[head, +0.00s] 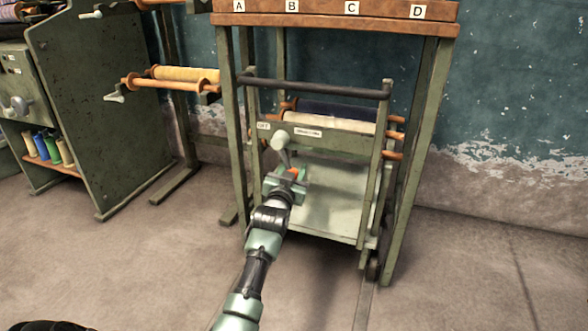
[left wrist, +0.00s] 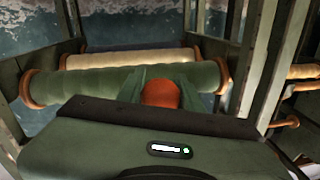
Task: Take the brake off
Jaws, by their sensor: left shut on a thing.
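A green-framed cart (head: 345,226) with a pale lower panel stands inside a taller green rack. My left gripper (head: 294,174) is at the cart's front left, below its labelled crossbar. It is shut on an orange-red grip (left wrist: 161,94), which shows between its two green fingers in the left wrist view; I take this to be the brake handle. The grip's lower end and mounting are hidden by the gripper. A pale grey rounded part (head: 280,140) shows just above the gripper in the head view. My right gripper is not in view.
The rack's wooden top (head: 330,17) carries labels A to D. Rolls lie across the cart, including a cream one (head: 330,119). A dark rail (head: 315,89) spans above them. A green machine (head: 95,110) stands left. Floor is clear at front right.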

